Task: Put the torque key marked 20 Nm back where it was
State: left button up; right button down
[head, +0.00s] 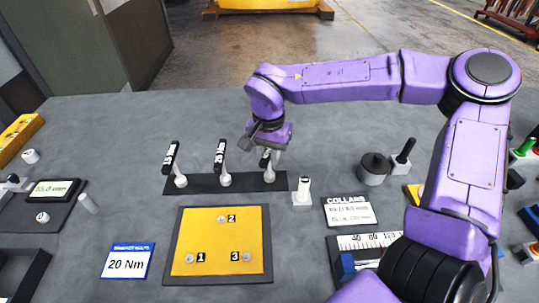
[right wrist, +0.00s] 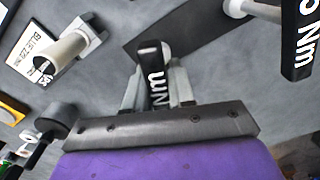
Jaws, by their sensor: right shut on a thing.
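My right gripper (head: 266,152) is shut on a black-handled torque key (head: 267,161) at the right end of the dark rack strip (head: 200,183). In the right wrist view the gripper (right wrist: 157,85) holds the handle (right wrist: 157,75) between its fingers; "Nm" shows, its number is hidden. The key's pale foot appears at the strip's right position; whether it is fully seated I cannot tell. Two other torque keys stand on the strip, one at left (head: 172,158) and one in the middle (head: 220,156), their numbers too small to read surely. My left gripper is not in view.
A yellow plate (head: 205,235) with bolts 1, 2 and 3 lies in front, beside a "20 Nm" card (head: 126,262). A pale post on a block (head: 302,197), a COLLARS card (head: 350,212) and a grey round casting (head: 374,170) stand to the right. The table behind the strip is clear.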

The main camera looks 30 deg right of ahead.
jog(key=shift+f, duration=0.1)
jog(key=c, duration=1)
grip_release()
jog(key=shift+o, duration=0.2)
notch_tip(320, 180, up, 12)
jog(key=shift+s+r, duration=0.1)
jog(key=shift+r, duration=0.05)
